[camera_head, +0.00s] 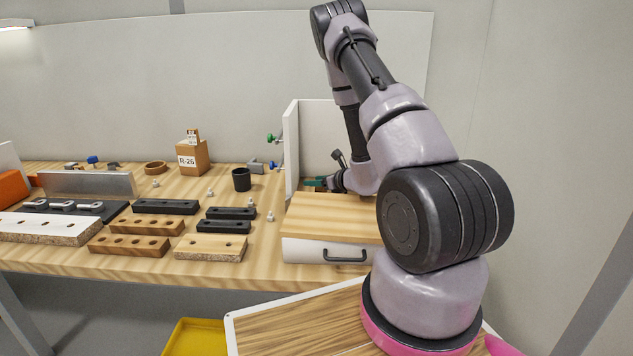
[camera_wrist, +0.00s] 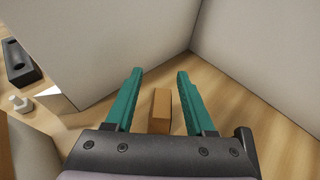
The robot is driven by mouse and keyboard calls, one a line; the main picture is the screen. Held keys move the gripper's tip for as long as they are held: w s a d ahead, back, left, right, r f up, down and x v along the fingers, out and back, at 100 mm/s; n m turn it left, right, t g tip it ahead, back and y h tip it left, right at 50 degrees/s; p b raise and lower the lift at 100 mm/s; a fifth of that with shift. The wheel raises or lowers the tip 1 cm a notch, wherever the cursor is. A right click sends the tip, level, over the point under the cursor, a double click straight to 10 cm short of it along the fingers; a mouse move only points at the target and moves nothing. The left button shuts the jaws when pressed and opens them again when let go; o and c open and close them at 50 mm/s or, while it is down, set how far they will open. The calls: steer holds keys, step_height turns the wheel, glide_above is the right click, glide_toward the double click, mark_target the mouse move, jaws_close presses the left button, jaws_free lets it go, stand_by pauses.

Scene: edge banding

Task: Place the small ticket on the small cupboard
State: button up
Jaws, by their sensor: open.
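The small cupboard (camera_head: 330,248) is white with a wooden top and a dark handle, at the front edge of the bench. My gripper (camera_head: 318,184) is behind it, partly hidden, near the white panels. In the wrist view its teal fingers (camera_wrist: 158,86) are open, with a small brown block (camera_wrist: 161,105) showing between them; I cannot tell contact. No thing is clearly the small ticket. A small pale piece (camera_head: 192,136) with dark marks stands on a wooden block marked R-26 (camera_head: 194,160), far from my gripper; it may be the ticket.
Two white panels (camera_wrist: 218,25) meet in a corner close around my gripper. A dark cup (camera_head: 241,180), several drilled wooden and black bars (camera_head: 211,247) and small white pegs stand left of the cupboard. The cupboard's wooden top (camera_head: 330,215) looks clear.

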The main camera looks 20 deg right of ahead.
steer(key=r+v, duration=0.1)
steer(key=v, duration=1.1)
steer(key=s+a+r+n+g+y, duration=0.3)
steer(key=s+a+r+n+g, duration=0.15)
steer(key=a+r+n, duration=0.35)
steer(key=s+a+r+n+g+y, duration=0.35)
steer(key=s+a+r+n, duration=0.2)
steer(key=a+r, duration=0.5)
steer(key=s+r+n+g+h, duration=0.2)
steer(key=s+r+n+h, duration=0.3)
steer(key=s+n, duration=0.4)
steer(key=s+d+r+n+t+h, duration=0.4)
steer(key=d+r+n+h, duration=0.1)
steer(key=r, duration=0.2)
steer(key=shift+d+r, duration=0.4)
